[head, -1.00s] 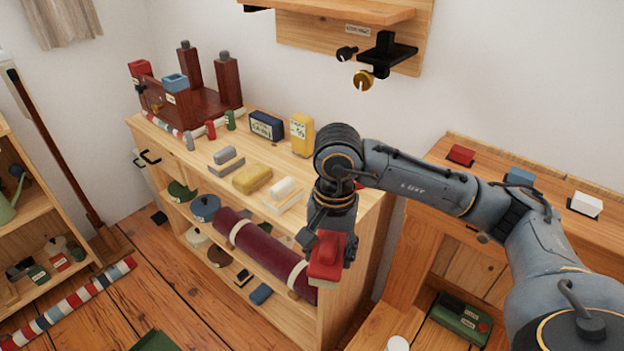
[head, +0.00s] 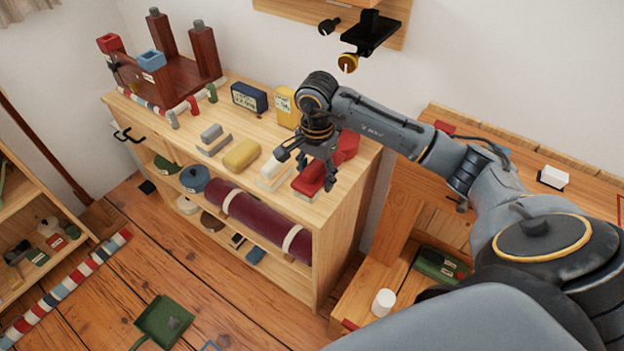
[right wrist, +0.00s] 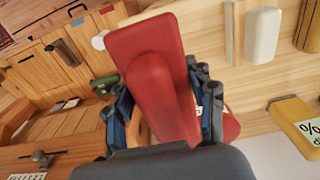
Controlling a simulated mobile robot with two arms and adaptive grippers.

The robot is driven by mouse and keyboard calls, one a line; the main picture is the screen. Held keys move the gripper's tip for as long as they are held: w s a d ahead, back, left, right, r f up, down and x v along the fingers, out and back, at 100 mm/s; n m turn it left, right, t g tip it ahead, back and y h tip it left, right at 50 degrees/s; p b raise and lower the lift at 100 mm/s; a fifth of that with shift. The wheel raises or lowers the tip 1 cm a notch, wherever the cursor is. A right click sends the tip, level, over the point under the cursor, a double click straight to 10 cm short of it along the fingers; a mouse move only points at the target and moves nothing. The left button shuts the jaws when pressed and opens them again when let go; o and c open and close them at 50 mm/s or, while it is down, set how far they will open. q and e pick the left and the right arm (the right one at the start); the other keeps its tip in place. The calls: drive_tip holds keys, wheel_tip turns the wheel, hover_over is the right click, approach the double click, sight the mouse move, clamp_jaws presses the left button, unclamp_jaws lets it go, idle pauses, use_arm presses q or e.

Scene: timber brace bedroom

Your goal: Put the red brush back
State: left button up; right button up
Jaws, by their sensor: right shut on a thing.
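The red brush (head: 309,181) is in my right gripper (head: 318,166), at the right front of the wooden shelf unit's top (head: 226,112). In the right wrist view the red brush (right wrist: 148,45) sits between the two fingers of my right gripper (right wrist: 165,105), which are shut on it. I cannot tell whether the brush touches the top. To its left are a white brush (head: 272,168), a yellow one (head: 241,154) and a grey one (head: 212,134). My left gripper is out of view.
Another red object (head: 348,143) stands close behind the gripper. A yellow box (head: 284,104) and a dark blue box (head: 249,97) stand at the back. A rolled maroon mat (head: 250,217) lies on the shelf below. A black wall holder (head: 370,34) hangs above.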

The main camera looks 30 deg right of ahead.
drive_tip(key=w+f, duration=0.2)
drive_tip(key=f, duration=0.1)
drive_tip(key=shift+w+d+f, duration=0.3)
drive_tip(key=shift+w+d, duration=0.1)
wheel_tip(320, 180, down, 3)
drive_tip(key=shift+w+p, duration=0.15)
drive_tip(key=shift+p, duration=0.7)
drive_tip(key=shift+f, duration=0.2)
drive_tip(key=shift+d, duration=0.1)
drive_tip(key=shift+f+b, duration=0.25)
drive_tip(key=shift+b, duration=0.05)
drive_tip(key=o, duration=1.1)
drive_tip(key=shift+r, duration=0.1)
drive_tip(key=shift+r, duration=0.1)
